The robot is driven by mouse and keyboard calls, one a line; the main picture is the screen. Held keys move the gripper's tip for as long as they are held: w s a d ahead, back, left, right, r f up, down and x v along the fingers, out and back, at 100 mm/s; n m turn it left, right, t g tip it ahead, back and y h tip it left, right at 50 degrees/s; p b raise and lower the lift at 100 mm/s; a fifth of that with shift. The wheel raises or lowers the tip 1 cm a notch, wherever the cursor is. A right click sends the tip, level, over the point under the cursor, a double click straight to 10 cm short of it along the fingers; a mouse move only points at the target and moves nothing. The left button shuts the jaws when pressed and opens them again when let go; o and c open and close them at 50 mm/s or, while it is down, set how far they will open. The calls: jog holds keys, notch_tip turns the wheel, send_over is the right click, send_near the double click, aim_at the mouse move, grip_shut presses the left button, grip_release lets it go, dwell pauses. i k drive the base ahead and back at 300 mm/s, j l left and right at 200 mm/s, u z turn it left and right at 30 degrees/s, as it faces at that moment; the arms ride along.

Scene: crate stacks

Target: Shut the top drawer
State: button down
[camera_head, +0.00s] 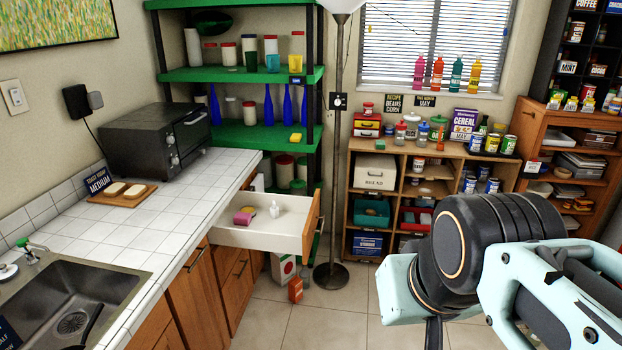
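The top drawer (262,237) is pulled well out from the wooden cabinet under the white tiled counter. Its wooden front panel (312,226) faces right, with a dark handle on it. Inside the pale drawer lie a pink and yellow item (243,217), perhaps a sponge, and a small white bottle (274,209). Part of my arm, pale teal with a black ribbed joint, fills the lower right, to the right of the drawer and apart from it in the picture. My gripper's fingers do not show.
Below the drawer, a white-and-red box (283,268) and an orange carton (296,290) stand on the floor. A floor lamp's dark pole (337,150) and round base (331,276) stand close right of the drawer front. Tiled floor (340,315) is clear in front.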

aim_at(293, 232)
jog(key=i+z, duration=0.15)
jog(key=i, duration=1.05)
